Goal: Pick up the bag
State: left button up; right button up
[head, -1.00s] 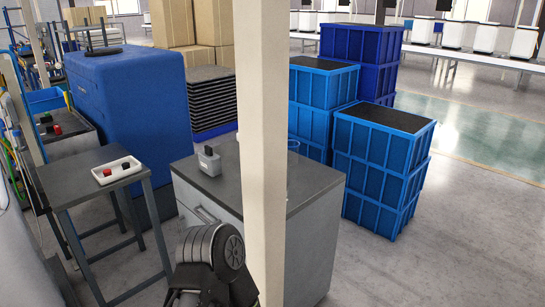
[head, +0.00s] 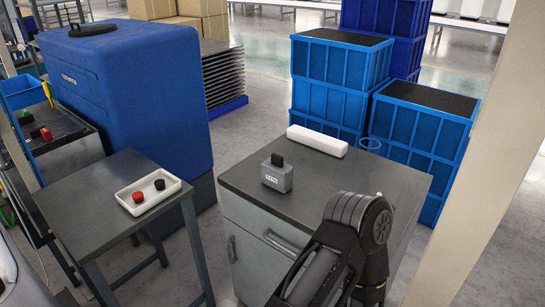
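I see no thing that I can make out as a bag. A dark arm link of mine rises at the bottom, right of the middle, in front of the grey cabinet. No gripper fingers show in the head view, so I cannot see whether either gripper is open or shut.
A grey cabinet (head: 345,192) carries a small grey labelled box (head: 277,175) and a white block (head: 318,140). A side table (head: 88,203) holds a white tray (head: 126,203) with red and black knobs. A pale post (head: 478,160) stands right; blue crates (head: 418,145) stand behind.

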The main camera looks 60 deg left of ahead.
aim_at(277, 175)
jog(key=k+j, duration=0.1)
jog(key=j, duration=0.3)
jog(key=k+j, duration=0.1)
jog(key=j, duration=0.3)
jog(key=k+j, duration=0.15)
jog(key=j, duration=0.2)
jog(key=k+j, duration=0.1)
jog(key=j, duration=0.3)
